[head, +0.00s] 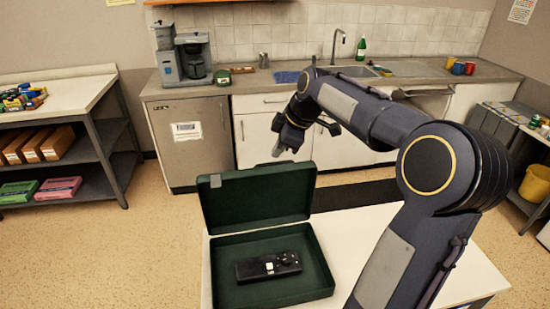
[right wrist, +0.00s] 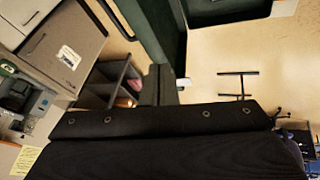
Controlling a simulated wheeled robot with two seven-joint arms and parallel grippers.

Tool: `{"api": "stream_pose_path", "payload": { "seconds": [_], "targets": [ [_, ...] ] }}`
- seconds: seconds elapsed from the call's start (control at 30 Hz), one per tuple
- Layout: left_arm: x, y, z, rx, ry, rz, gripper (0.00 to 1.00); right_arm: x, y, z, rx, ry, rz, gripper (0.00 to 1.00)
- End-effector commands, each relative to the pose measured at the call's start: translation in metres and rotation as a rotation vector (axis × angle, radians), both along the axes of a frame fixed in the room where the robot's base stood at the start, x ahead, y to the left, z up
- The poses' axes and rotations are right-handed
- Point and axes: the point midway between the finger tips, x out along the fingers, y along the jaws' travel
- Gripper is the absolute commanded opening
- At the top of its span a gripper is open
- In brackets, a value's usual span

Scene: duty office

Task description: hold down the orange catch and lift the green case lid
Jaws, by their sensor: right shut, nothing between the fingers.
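The dark green case (head: 222,275) sits open on a white table. Its lid (head: 258,198) stands up at the back, with a light grey patch at its top left corner. The lid also shows as a green edge in the right wrist view (right wrist: 148,28). A black device with a small white label (head: 268,266) lies inside the case. I see no orange catch in either view. My right gripper (head: 277,150) is shut and empty, fingers pointing down near the lid's top edge; I cannot tell whether it touches. My left gripper is not in view.
The white table (head: 440,255) has bare room right of the case, under my right arm. Behind is a kitchen counter (head: 300,82) with a coffee machine (head: 194,58) and sink. A shelf unit (head: 80,125) stands at left, a yellow bucket (head: 536,183) at right.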

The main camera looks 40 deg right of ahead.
Motion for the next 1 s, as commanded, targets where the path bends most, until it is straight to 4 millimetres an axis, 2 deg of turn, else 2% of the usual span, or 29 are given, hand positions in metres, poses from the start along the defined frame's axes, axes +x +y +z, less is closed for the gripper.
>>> {"api": "stream_pose_path", "payload": {
  "seconds": [0.03,0.1,0.2,0.27,0.47,0.8,1.0],
  "targets": [
    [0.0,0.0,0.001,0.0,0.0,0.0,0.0,0.012,-0.023,-0.006,-0.02,-0.006,0.036,0.0],
    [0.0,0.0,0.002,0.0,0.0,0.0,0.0,0.023,-0.046,-0.01,-0.051,-0.019,0.095,0.0],
    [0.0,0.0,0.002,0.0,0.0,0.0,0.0,0.031,-0.067,-0.015,-0.078,-0.034,0.146,0.0],
    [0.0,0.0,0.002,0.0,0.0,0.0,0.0,0.033,-0.073,-0.017,-0.087,-0.038,0.163,0.0],
    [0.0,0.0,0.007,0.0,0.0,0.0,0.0,0.043,-0.072,-0.034,-0.09,-0.039,0.173,0.0],
    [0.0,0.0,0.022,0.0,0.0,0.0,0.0,0.07,-0.064,-0.086,-0.09,-0.038,0.174,0.0],
    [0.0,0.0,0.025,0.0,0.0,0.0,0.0,0.078,-0.062,-0.102,-0.091,-0.04,0.171,0.0]
  ]
}}
